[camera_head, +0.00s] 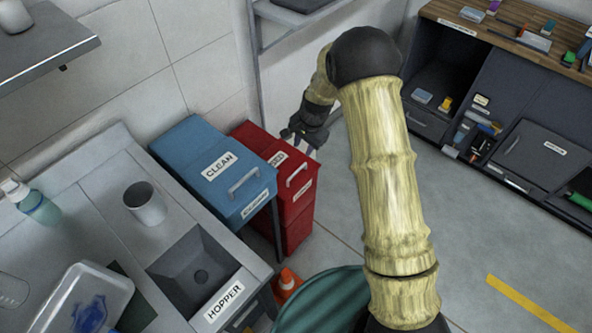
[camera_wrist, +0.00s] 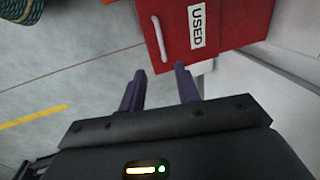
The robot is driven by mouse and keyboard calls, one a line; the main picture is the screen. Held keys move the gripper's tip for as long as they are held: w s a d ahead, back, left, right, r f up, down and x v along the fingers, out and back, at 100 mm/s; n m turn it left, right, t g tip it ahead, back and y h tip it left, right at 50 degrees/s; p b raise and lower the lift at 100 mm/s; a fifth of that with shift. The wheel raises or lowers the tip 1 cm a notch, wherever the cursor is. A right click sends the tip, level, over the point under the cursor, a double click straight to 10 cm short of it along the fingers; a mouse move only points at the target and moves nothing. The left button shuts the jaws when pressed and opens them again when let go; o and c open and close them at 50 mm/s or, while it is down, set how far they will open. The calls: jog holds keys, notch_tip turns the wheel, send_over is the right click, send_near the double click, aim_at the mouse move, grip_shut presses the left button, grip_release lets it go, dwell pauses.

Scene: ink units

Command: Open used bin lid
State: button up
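The red used bin (camera_head: 298,212) stands beside the blue clean bin, and its lid (camera_head: 250,135) looks shut. A pale bar handle (camera_head: 297,174) is on the lid's front part. In the head view my gripper (camera_head: 301,146) is over the lid's right side and partly hides its label. In the wrist view the red lid (camera_wrist: 233,22) shows at the top with the USED label (camera_wrist: 197,27) and the handle (camera_wrist: 160,38). My gripper (camera_wrist: 160,86) is open and empty there. Its two dark fingers point toward the handle and are apart from it in the picture.
The blue CLEAN bin (camera_head: 205,160) is just left of the red bin. A counter with a HOPPER sink (camera_head: 197,272) is at the lower left. An orange cone (camera_head: 287,280) is on the floor. Dark shelving (camera_head: 500,100) stands at right, with clear floor before it.

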aim_at(295, 173)
jog(key=f, duration=0.5)
jog(key=w+a+f, duration=0.1)
jog(key=f, duration=0.4)
jog(key=w+a+f, duration=0.1)
jog(key=f, duration=0.4)
jog(key=shift+a+f+p, duration=0.25)
jog(key=shift+f+p, duration=0.1)
jog(key=shift+s, duration=0.1)
jog(key=shift+c, duration=0.2)
grip_shut()
